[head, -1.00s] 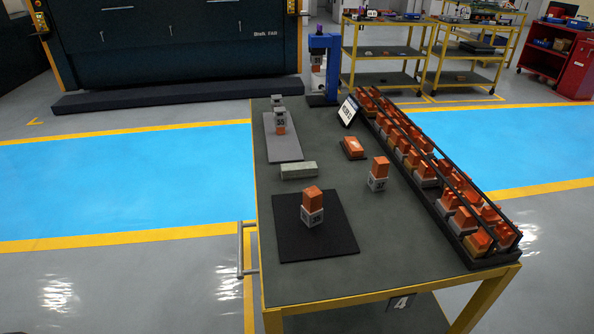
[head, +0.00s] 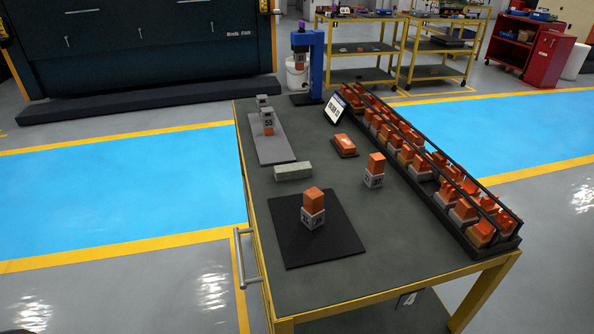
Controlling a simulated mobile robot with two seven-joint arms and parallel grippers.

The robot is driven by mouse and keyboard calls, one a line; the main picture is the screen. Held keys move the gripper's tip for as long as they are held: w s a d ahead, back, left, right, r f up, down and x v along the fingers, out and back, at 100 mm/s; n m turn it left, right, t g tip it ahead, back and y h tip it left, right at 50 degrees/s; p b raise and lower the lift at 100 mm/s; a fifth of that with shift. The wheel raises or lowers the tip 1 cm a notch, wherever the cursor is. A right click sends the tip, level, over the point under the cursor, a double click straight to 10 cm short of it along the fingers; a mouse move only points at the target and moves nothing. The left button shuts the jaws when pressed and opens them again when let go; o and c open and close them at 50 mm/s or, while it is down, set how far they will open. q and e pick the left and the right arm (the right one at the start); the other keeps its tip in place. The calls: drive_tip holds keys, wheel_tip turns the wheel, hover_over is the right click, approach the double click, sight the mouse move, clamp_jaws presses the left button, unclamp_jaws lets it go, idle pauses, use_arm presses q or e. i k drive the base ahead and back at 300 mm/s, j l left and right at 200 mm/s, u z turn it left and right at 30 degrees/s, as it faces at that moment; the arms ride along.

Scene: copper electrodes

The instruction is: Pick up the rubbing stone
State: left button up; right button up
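A pale grey-green rectangular block (head: 293,172), which looks like the rubbing stone, lies flat on the dark top of the yellow-framed cart (head: 400,262). It sits between the grey plate (head: 276,153) and the black mat (head: 291,246), near the cart's left side. Nothing touches it from above. Neither of my grippers shows in the head view.
A copper electrode (head: 313,206) stands on the black mat, another electrode (head: 375,170) right of it. A flat copper piece (head: 344,145), a small sign (head: 335,109) and a blue stand (head: 309,65) are farther back. A long rack (head: 478,252) of electrodes fills the right edge.

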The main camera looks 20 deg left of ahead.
sight(299, 170)
drive_tip(key=j+z, duration=0.45)
drive_tip(key=j, duration=0.25)
drive_tip(key=k+j+z, duration=0.1)
drive_tip(key=j+z, duration=0.3)
drive_tip(key=j, duration=0.3)
drive_tip(key=j+z, duration=0.7)
drive_tip(key=j, duration=0.2)
drive_tip(key=k+j+z, duration=0.1)
drive_tip(key=j+z, duration=0.25)
drive_tip(key=j, duration=0.1)
